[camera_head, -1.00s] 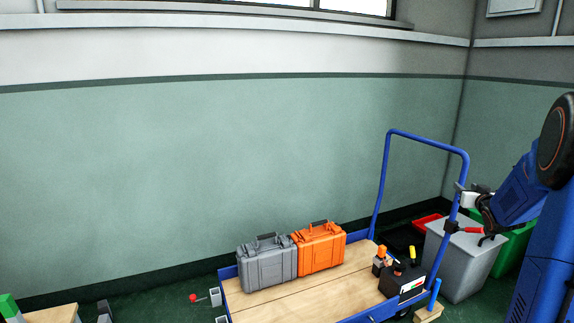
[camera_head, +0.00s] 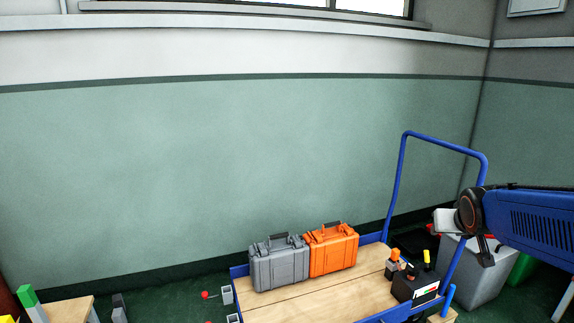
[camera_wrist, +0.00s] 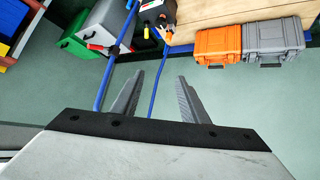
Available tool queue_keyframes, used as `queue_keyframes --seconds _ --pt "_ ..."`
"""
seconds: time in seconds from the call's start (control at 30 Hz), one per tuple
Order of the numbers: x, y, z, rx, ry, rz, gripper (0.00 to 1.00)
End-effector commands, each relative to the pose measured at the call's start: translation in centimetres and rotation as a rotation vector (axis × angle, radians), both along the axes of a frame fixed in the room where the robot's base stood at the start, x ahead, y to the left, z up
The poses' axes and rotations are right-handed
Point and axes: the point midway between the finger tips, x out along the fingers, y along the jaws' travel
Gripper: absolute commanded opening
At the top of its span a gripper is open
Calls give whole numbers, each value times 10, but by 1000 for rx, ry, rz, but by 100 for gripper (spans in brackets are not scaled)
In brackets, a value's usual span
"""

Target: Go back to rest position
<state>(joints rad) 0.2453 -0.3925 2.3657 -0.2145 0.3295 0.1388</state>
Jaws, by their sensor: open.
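My gripper (camera_wrist: 158,98) shows in the wrist view with its two grey fingers spread apart and nothing between them. It hangs in the air above the floor, beside the blue trolley handle (camera_wrist: 105,82). In the head view my arm reaches in from the right, and the gripper's fingers are hard to make out there. The handle (camera_head: 399,180) stands behind and left of my wrist.
A trolley with a wooden deck (camera_head: 300,302) carries a grey case (camera_head: 280,264), an orange case (camera_head: 333,250) and a black tool box (camera_head: 415,287). The wall is close behind.

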Motion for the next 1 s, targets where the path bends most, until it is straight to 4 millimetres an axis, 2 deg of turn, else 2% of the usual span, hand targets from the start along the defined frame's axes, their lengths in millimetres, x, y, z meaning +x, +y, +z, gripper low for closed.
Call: queue_keyframes --seconds 0.1,0.3,0.5,0.6,0.77,1.0 --pt "-43 32 -8 26 69 33 40" --pt "-118 77 -30 75 203 98 40" --pt "-190 113 -53 117 329 175 40" --pt "-215 124 -60 131 373 205 40" --pt "-236 132 -68 143 412 230 40" --pt "-239 133 -69 144 417 234 40"
